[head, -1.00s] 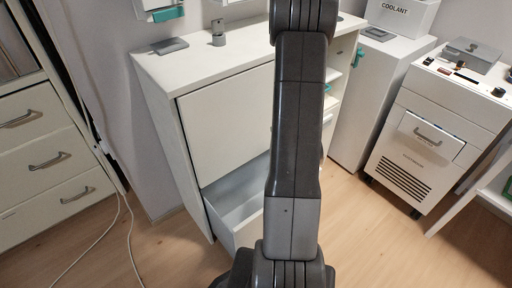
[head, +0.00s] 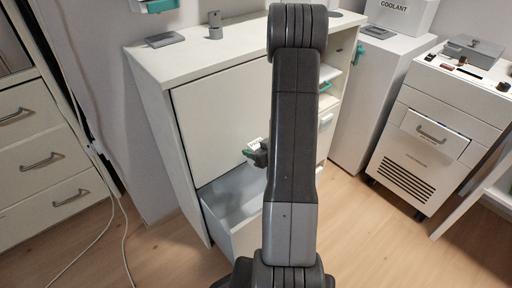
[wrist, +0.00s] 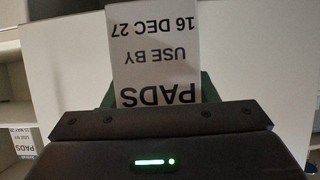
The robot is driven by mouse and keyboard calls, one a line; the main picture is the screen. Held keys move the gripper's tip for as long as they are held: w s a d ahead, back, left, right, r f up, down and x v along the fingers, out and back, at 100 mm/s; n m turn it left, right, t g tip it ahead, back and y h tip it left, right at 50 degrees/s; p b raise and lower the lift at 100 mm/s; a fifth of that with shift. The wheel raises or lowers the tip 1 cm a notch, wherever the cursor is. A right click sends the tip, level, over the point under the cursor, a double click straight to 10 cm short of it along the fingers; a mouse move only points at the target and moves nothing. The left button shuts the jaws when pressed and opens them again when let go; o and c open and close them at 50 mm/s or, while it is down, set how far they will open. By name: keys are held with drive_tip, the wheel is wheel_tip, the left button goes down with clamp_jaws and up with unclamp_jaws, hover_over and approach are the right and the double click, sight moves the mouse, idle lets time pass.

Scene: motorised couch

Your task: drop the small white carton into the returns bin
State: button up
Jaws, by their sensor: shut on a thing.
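My gripper (wrist: 157,92) is shut on a small white carton (wrist: 155,50) in the wrist view. The carton's printed face reads PADS, USE BY 16 DEC 27, upside down in the picture. A green finger shows on each side of it. In the head view my gripper (head: 259,157) shows just left of my arm, in front of the white cabinet, with a bit of the carton (head: 254,143) visible. The rest is hidden behind the arm. Below it is an open, pulled-out drawer or bin (head: 229,204) in the cabinet. I see no label naming it as the returns bin.
The white cabinet (head: 215,115) has a grey pad (head: 165,39) and a small grey cylinder (head: 215,28) on top. Shelves are at its right side. Another labelled carton (wrist: 25,142) shows at left in the wrist view. A white wheeled unit (head: 435,130) stands right. Floor is clear between.

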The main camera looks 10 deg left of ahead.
wheel_tip(320, 180, down, 2)
drive_tip(key=shift+f+b, duration=0.2)
drive_tip(key=shift+b, duration=0.3)
drive_tip(key=o, duration=1.1)
drive_tip(key=shift+c, duration=0.2)
drive_tip(key=p+v, duration=0.3)
drive_tip(key=v, duration=1)
drive_tip(key=shift+s+d, duration=0.3)
drive_tip(key=shift+w+a, duration=0.1)
drive_tip(key=b+x, duration=0.3)
drive_tip(key=x, duration=1)
drive_tip(key=shift+w+a, duration=0.25)
drive_tip(key=shift+a, duration=0.1)
drive_tip(key=shift+d+r+p, duration=0.15)
drive_tip(key=shift+r+p, duration=0.35)
drive_tip(key=shift+r, duration=0.2)
drive_tip(key=shift+f, duration=0.1)
